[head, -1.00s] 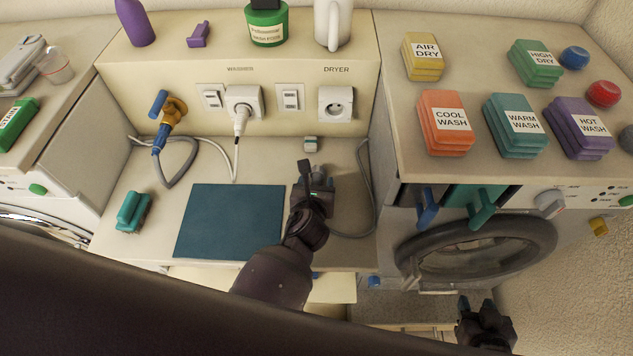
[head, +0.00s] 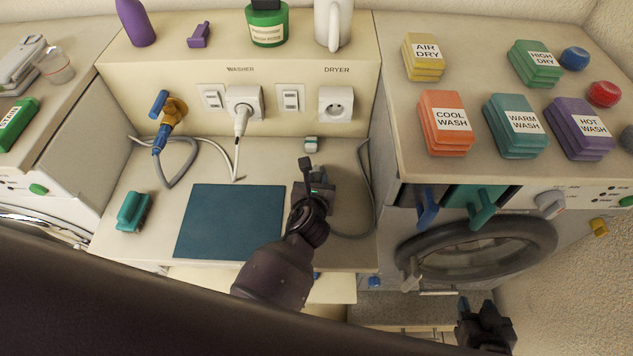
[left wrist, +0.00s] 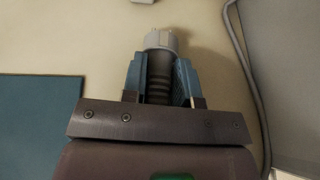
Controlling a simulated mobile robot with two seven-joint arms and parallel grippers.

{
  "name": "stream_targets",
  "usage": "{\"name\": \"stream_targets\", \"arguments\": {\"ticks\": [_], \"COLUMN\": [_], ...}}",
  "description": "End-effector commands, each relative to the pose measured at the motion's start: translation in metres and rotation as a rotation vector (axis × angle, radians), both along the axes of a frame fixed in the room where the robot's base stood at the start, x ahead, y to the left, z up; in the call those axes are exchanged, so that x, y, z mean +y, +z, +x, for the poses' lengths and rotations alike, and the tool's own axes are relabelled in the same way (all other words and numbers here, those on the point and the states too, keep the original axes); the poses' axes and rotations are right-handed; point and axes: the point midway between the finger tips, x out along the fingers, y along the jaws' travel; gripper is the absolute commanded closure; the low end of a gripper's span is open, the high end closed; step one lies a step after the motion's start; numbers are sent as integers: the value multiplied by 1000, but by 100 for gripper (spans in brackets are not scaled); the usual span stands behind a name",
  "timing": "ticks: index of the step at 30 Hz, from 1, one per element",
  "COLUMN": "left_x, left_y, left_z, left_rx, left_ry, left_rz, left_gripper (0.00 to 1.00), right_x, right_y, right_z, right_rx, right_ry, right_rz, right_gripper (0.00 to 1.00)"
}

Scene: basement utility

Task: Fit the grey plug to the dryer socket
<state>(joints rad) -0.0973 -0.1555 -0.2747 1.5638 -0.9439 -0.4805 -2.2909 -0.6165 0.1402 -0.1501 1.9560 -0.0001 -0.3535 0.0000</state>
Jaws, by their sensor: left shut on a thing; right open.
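The dryer socket (head: 336,104) is a white square outlet with a round recess, under the DRYER label on the back panel, and it looks empty. My left gripper (head: 316,182) is over the counter, below and in front of that socket. In the left wrist view its blue fingers (left wrist: 160,78) are shut on the grey plug (left wrist: 160,40). The plug's head and pins stick out past the fingertips, pointing to the top of that view. In the head view my gripper mostly hides the plug. My right gripper (head: 478,305) is open and empty at the lower right, in front of the dryer.
A white plug (head: 241,115) fills the washer socket. A grey cable (head: 368,190) runs along the counter's right side. A teal mat (head: 230,222) lies left of my left gripper. A small white block (head: 311,144) stands between the gripper and the panel. A white mug (head: 332,22) stands above.

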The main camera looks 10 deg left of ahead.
Motion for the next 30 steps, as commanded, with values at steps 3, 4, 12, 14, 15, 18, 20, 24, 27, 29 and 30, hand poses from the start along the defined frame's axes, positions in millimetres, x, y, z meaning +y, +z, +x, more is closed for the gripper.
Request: {"name": "stream_targets", "arguments": {"ticks": [3, 4, 12, 14, 15, 18, 20, 24, 27, 29, 30], "left_x": [1, 1, 1, 0, 0, 0, 0, 0, 0, 0, 0], "left_y": [10, 14, 73, 89, 100, 125, 139, 167, 181, 188, 191], "left_z": [1, 1, 1, 1, 1, 1, 1, 0, 1, 0, 0], "left_rx": [-4, -6, -8, -8, -8, -8, -7, -5, -4, -3, -3], "left_ry": [1, 0, -1, -3, -2, -3, -2, -2, -1, -1, -1], "left_rz": [1, 1, 1, 0, 1, 0, 0, 1, -1, -1, 0], "left_gripper": [97, 97, 97, 97, 97, 97, 97, 97, 97, 97, 97], "right_x": [0, 0, 0, 0, 0, 0, 0, 0, 0, 0, 0], "right_y": [1, 1, 2, 2, 2, 2, 2, 1, 1, 1, 1], "right_z": [0, 0, 0, 0, 0, 0, 0, 0, -1, -1, -1], "right_rx": [0, 0, 0, 0, 0, 0, 0, 0, 1, 1, 1], "right_ry": [0, 0, -1, -1, -1, -1, -1, -1, -1, -1, -1], "right_rz": [0, 0, 1, 1, 1, 1, 1, 1, 1, 1, 1], "right_gripper": [57, 57, 57, 57, 57, 57, 57, 57, 57, 57, 57]}}
